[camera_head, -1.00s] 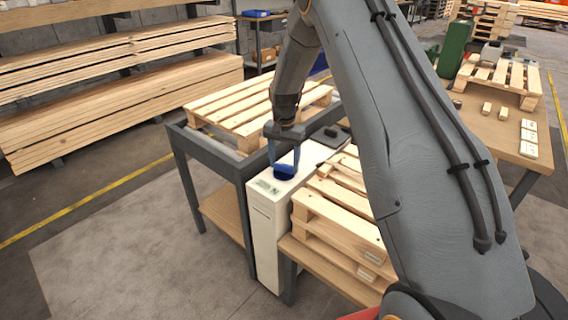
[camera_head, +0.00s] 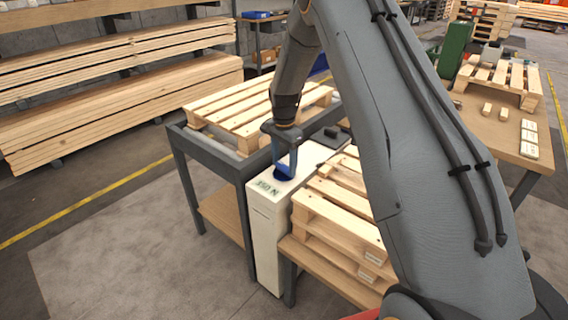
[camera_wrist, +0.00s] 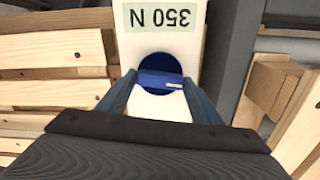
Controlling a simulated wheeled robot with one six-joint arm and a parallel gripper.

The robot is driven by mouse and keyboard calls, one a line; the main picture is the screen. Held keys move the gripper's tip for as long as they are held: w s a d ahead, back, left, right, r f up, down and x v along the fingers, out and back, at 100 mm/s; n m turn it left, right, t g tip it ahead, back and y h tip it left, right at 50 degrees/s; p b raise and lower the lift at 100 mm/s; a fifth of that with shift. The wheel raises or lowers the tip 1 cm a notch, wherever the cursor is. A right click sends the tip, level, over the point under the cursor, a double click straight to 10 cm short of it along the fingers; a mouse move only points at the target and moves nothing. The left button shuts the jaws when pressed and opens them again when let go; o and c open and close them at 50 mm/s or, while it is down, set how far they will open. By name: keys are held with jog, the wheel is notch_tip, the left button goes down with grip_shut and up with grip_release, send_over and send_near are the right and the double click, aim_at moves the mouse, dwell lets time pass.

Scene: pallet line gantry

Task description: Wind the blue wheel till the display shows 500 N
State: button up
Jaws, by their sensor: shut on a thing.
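The blue wheel (camera_wrist: 160,72) sits on top of a white cabinet (camera_head: 268,238); it also shows in the head view (camera_head: 284,172). A pale mark lies near the wheel's lower right edge in the wrist view. The display (camera_wrist: 162,16) beside it reads 350 N, upside down in the wrist view; in the head view the display (camera_head: 267,188) also reads 350 N. My gripper (camera_wrist: 160,90) is over the wheel, with a finger on each side of it, shut on the wheel. The gripper shows from the side in the head view (camera_head: 284,166).
A pallet on a grey-framed table (camera_head: 228,165) stands left of the cabinet, and stacked pallets (camera_head: 340,225) stand close on its right. A dark flat object (camera_head: 330,137) lies behind the wheel. A wooden bench (camera_head: 480,110) stands at the right. Floor in front left is clear.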

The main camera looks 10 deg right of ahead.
aim_at(284, 165)
jog(key=shift+r, duration=0.1)
jog(key=o, duration=1.1)
jog(key=shift+c, duration=0.2)
jog(key=shift+r+b, duration=0.55)
jog(key=shift+r, duration=3.3)
jog(key=s+r+n, duration=0.2)
jog(key=s+n, duration=0.4)
jog(key=s, duration=1.2)
jog(key=s+r+n, duration=0.2)
jog(key=s+n, duration=0.4)
jog(key=s, duration=1.1)
jog(key=shift+s+a+r+n, duration=0.2)
jog(key=shift+s+r+n, duration=0.1)
jog(key=shift+s+r, duration=0.1)
